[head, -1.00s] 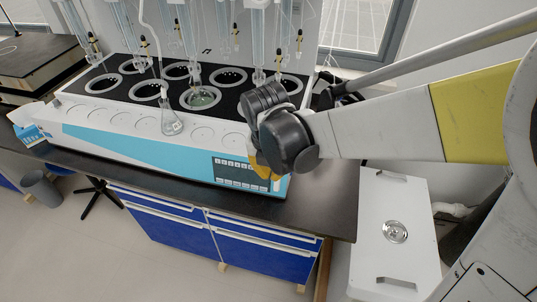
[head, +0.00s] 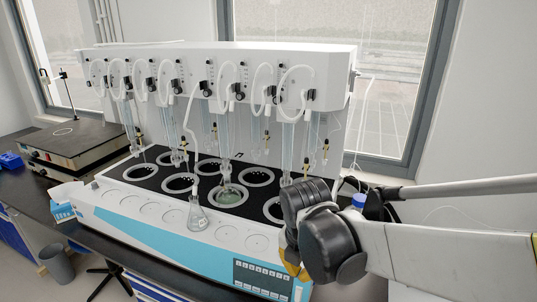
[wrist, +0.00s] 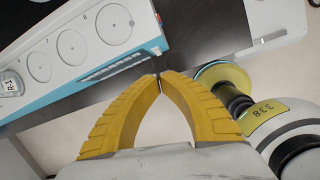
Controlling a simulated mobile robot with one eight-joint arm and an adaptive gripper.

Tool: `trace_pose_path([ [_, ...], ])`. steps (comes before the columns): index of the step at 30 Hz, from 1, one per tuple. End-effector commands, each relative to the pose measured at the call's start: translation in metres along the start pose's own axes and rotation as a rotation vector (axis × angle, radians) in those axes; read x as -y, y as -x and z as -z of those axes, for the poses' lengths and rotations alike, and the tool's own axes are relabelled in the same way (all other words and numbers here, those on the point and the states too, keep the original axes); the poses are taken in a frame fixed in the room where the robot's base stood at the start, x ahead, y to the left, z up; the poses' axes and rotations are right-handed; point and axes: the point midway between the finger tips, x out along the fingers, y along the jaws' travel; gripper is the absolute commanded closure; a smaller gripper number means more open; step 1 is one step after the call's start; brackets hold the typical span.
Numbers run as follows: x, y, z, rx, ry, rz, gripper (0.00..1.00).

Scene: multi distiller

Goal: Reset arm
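My gripper (wrist: 160,77) has yellow ridged fingers, and in the wrist view their tips meet with nothing visible between them. In the head view my gripper (head: 295,266) is mostly hidden behind my dark wrist joint, near the front right corner of the distiller (head: 150,228). The distiller is a white and light-blue machine with a black top, several round wells and glass columns. A conical flask (head: 197,217) stands on its front ledge. A flask marked R-1 (wrist: 11,84) shows at the left edge of the wrist view.
The dark bench (wrist: 205,35) carries the distiller. A dark-topped device (head: 75,142) stands at the left, with a small blue and white box (head: 63,210) near the distiller's left end. A grey bin (head: 57,264) is on the floor. Windows are behind.

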Motion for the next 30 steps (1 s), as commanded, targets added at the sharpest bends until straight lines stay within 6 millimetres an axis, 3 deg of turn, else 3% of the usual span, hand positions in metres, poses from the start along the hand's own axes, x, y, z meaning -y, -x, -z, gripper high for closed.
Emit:
trace_pose_path([
  [9, 0.075, 0.052, -0.001, 0.021, -1.195, -0.205, 1.00],
  [15, 0.116, 0.068, 0.007, -0.069, -1.945, -0.370, 1.00],
  [18, 0.129, 0.071, 0.011, -0.132, -2.221, -0.435, 1.00],
  [24, 0.141, 0.073, 0.014, -0.213, -2.492, -0.501, 1.00],
  [30, 0.142, 0.073, 0.014, -0.218, -2.505, -0.504, 1.00],
])
